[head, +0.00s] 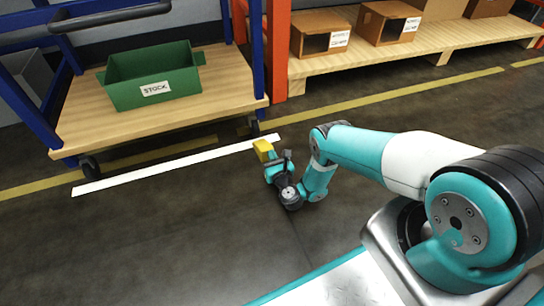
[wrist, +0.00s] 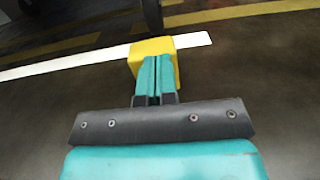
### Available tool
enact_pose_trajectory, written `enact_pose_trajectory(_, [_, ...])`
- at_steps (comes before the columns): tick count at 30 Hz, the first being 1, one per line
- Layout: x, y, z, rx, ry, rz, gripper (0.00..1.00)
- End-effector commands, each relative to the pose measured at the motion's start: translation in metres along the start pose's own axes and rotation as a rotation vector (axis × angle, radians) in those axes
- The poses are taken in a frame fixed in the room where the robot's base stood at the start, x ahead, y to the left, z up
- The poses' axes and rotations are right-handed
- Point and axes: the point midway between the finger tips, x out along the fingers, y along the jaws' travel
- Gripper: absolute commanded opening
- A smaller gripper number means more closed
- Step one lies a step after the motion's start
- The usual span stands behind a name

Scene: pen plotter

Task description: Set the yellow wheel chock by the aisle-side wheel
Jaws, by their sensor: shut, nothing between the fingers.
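The yellow wheel chock (head: 263,149) is on the floor at the white line, in front of the cart's right wheel (head: 254,127). It also shows in the wrist view (wrist: 152,47), at or over the edge of the white line, with a wheel (wrist: 153,15) just beyond it. My gripper (wrist: 153,62) is shut with its fingertips right in front of the chock's near face; nothing is between the fingers. Whether the fingertips touch the chock I cannot tell. In the head view my gripper (head: 268,162) is low at the chock, partly hidden by my wrist.
The blue-framed cart (head: 80,130) carries a green STOCK bin (head: 152,80). Its left wheel (head: 89,167) is near the white line (head: 170,167). An orange rack post (head: 277,60) and a wooden shelf (head: 400,62) with boxes stand behind right. The floor in front of the line is clear.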

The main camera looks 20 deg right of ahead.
Motion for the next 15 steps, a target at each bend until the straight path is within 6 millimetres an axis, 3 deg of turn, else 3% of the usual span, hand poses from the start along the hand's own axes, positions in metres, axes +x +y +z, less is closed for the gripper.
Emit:
enact_pose_trajectory(8, [-0.003, 0.004, 0.002, 0.001, 0.001, 0.006, 0.00])
enact_pose_trajectory(15, [-0.028, 0.002, 0.008, 0.000, 0.003, 0.003, 0.00])
